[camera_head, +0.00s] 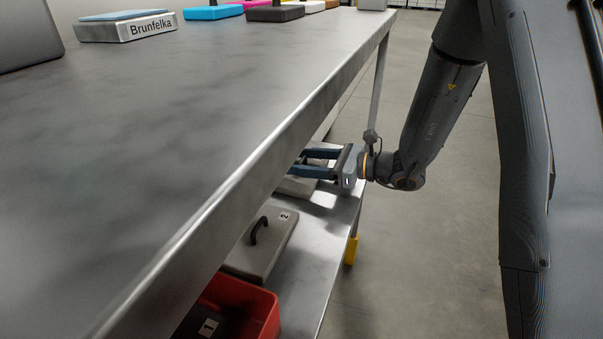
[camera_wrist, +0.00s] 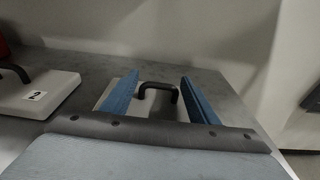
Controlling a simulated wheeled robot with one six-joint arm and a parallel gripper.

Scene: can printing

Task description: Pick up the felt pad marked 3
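A pale felt pad (camera_head: 297,187) with a black handle lies on the lower shelf, partly hidden by my gripper; its number does not show. In the wrist view the same pad (camera_wrist: 146,106) lies ahead, with its handle (camera_wrist: 158,86) between my fingers and apart from both. My gripper (camera_head: 304,161) is open, its blue fingers reaching in under the table top. In the wrist view my gripper's fingers (camera_wrist: 159,79) are spread wide with nothing held. I cannot tell how far the fingertips are above the pad.
A pad marked 2 (camera_head: 268,244) lies nearer on the lower shelf (camera_head: 322,255), also in the wrist view (camera_wrist: 62,86). A red bin (camera_head: 262,305) holds something dark labelled 1. The metal table top (camera_head: 170,150) overhangs the shelf. Floor at right is clear.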

